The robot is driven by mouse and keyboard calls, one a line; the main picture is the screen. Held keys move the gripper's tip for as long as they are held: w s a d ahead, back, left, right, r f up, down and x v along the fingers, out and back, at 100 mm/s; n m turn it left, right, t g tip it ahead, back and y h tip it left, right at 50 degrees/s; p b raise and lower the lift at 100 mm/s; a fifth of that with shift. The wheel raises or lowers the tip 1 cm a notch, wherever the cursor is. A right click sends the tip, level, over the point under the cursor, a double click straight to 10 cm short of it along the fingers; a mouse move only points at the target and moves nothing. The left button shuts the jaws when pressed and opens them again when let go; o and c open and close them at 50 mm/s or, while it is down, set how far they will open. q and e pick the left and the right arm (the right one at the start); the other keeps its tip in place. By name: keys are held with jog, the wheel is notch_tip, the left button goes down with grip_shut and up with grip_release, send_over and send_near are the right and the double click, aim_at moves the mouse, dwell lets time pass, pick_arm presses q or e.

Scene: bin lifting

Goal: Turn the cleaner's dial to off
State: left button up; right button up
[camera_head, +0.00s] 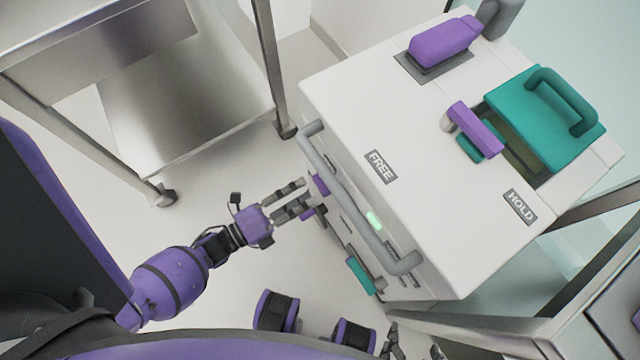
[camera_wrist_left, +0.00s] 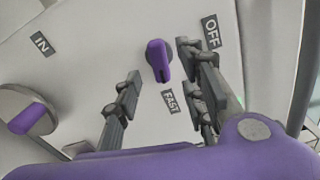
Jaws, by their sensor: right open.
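The cleaner (camera_head: 345,100) is a white box with a grey bar handle along its front edge. In the left wrist view its front panel carries a purple dial (camera_wrist_left: 158,60), with an OFF label (camera_wrist_left: 211,32) to the right and a FAST label (camera_wrist_left: 170,102) just below. The dial's ridge runs roughly up and down, its lower end towards FAST. My left gripper (camera_head: 303,193) is open at the front panel; in the wrist view its fingers (camera_wrist_left: 162,72) stand either side of the dial, contact unclear. My right gripper (camera_head: 415,338) is open at the bottom edge, partly cut off.
A second purple knob (camera_wrist_left: 35,115) on a round plate sits near an IN label (camera_wrist_left: 40,44). The grey handle (camera_head: 350,190) stands out above my left fingers. A teal lid (camera_head: 540,120) and purple lever (camera_head: 475,128) are on top. A steel trolley (camera_head: 190,110) stands left.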

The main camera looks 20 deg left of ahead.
aim_at(318, 188)
pick_arm(q)
jog(key=x, duration=0.5)
grip_shut()
